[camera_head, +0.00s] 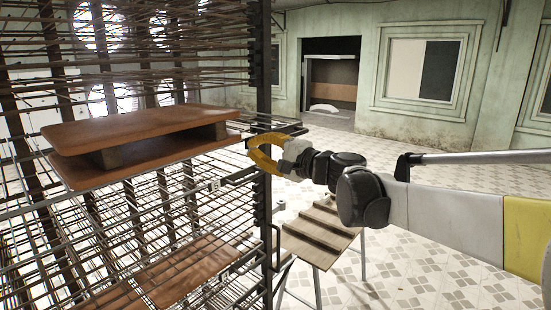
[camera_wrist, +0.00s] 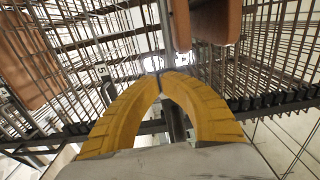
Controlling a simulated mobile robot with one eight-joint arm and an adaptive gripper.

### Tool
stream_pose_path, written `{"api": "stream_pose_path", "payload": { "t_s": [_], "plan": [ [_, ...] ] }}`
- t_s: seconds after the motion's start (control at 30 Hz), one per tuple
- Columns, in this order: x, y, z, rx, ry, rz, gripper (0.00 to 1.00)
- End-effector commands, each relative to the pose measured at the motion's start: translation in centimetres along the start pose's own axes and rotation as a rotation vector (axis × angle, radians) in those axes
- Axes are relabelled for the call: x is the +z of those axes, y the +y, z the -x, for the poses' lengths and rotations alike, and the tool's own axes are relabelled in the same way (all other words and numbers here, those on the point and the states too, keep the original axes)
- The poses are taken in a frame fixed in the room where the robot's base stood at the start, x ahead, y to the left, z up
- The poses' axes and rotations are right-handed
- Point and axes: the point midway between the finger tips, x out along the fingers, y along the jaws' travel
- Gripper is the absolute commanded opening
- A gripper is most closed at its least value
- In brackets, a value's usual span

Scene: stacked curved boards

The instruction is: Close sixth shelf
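A tall dark wire rack (camera_head: 264,90) with many grid shelves fills the left of the head view. I cannot tell which shelf is the sixth. Some grid shelves lie level and stick out around the boards. My gripper (camera_head: 254,153) has two yellow curved fingers and is beside the rack's front upright, at about the height of the stacked boards. In the wrist view the fingertips (camera_wrist: 160,74) meet in front of a dark upright and rack bars, with nothing visible between them. I cannot tell whether they touch the rack.
Brown boards (camera_head: 140,128) with spacers lie on a middle shelf; more boards (camera_head: 185,270) lie lower. A small slatted wooden table (camera_head: 320,232) stands right of the rack, under my arm. Tiled floor (camera_head: 430,275) is open at right. A doorway (camera_head: 331,82) is in the back wall.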

Motion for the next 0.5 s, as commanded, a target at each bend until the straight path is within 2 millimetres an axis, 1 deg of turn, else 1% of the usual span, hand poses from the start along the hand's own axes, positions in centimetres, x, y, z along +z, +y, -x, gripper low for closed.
{"api": "stream_pose_path", "payload": {
  "t_s": [0.03, 0.2, 0.4, 0.5],
  "plan": [
    [0.2, 0.2, -1.6, 0.0, -0.005, 0.0, 0.0],
    [0.2, 0.2, -6.4, 0.001, -0.004, 0.001, 0.0],
    [0.1, 0.1, -11.3, 0.001, -0.003, 0.001, 0.0],
    [0.1, 0.1, -13.3, 0.001, -0.002, 0.001, 0.0]
  ]
}}
